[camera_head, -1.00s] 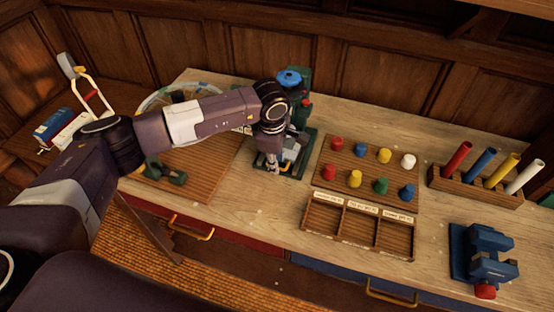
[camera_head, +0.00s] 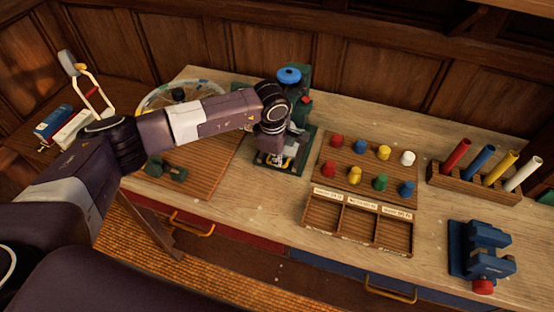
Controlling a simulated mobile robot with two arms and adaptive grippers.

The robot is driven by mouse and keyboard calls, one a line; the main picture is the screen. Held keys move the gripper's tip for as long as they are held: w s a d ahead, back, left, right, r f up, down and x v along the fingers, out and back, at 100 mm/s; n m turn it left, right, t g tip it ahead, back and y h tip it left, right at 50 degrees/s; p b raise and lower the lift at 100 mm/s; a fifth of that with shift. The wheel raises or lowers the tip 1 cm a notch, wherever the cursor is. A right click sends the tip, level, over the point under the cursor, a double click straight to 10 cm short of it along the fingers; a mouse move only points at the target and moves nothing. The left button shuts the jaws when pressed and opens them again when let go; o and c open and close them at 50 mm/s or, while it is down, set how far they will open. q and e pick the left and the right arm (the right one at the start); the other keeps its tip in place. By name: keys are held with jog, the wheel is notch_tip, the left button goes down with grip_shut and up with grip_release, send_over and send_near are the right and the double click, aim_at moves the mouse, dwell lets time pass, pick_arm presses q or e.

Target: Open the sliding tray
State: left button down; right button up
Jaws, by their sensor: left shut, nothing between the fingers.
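A green machine (camera_head: 299,82) with a blue knob (camera_head: 289,75) on top stands on the bench at the middle back. Its green base plate (camera_head: 262,157) reaches forward, with a small part with yellow edges (camera_head: 289,163) at its front. I cannot tell for sure whether this part is the sliding tray. My left gripper (camera_head: 279,160) points down over this front part, shut with nothing held. Its fingers and wrist hide much of the part, and I cannot tell whether they touch it. My right gripper is out of view.
A wooden peg board (camera_head: 366,172) with coloured pegs and a three-compartment box (camera_head: 358,225) stand right of the machine. Farther right are a rack of coloured tubes (camera_head: 470,183) and a blue vise (camera_head: 478,255). Drawers with yellow handles (camera_head: 390,291) line the bench front.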

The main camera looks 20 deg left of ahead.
pick_arm(q)
jog(key=c, duration=2.1)
grip_release()
jog(key=shift+f, duration=0.15)
jog(key=shift+r, duration=0.3)
notch_tip(320, 180, up, 11)
jog(key=s, duration=0.2)
jog(key=shift+r, duration=0.15)
